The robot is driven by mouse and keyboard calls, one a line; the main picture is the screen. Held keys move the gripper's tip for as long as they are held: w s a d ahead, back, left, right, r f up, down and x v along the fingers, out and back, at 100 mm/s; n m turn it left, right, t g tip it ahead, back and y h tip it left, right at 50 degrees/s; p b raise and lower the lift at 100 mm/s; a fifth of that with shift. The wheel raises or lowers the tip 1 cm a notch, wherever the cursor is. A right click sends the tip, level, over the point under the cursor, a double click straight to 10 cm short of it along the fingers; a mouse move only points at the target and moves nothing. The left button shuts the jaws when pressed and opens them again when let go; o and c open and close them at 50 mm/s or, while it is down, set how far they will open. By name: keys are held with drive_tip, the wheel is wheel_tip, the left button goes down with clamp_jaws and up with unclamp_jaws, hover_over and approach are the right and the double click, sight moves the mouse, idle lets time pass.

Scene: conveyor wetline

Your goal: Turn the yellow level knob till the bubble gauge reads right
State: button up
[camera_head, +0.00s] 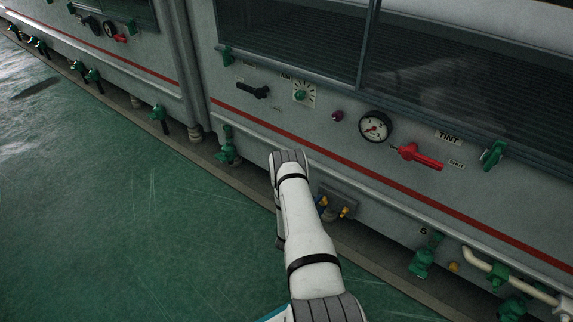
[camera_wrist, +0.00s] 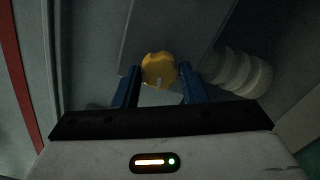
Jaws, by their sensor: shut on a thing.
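The yellow level knob (camera_wrist: 158,69) is in the upper middle of the wrist view, between the two blue fingers of my gripper (camera_wrist: 160,75). The fingers are shut on its sides. A pale mark shows on the knob's lower edge. In the head view, my arm reaches low on the machine's front, by a small grey plate (camera_head: 341,196) with yellow parts beside it. My arm hides part of this spot. I cannot make out a bubble gauge in either view.
A round dial gauge (camera_head: 375,126), a red lever (camera_head: 420,157) and a green knob (camera_head: 299,95) sit on the panel above. Green valves (camera_head: 423,262) and a pale pipe (camera_head: 490,262) stand out low at right. The green floor (camera_head: 130,220) at left is clear.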

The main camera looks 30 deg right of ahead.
drive_tip(key=shift+w, duration=0.1)
drive_tip(key=m, duration=0.3)
drive_tip(key=shift+d+r+m, duration=0.1)
drive_tip(key=shift+m, duration=0.2)
idle(0.4)
drive_tip(key=o, duration=0.6)
drive_tip(key=shift+o, duration=0.2)
drive_tip(key=p+v, duration=0.1)
drive_tip(key=v, duration=0.5)
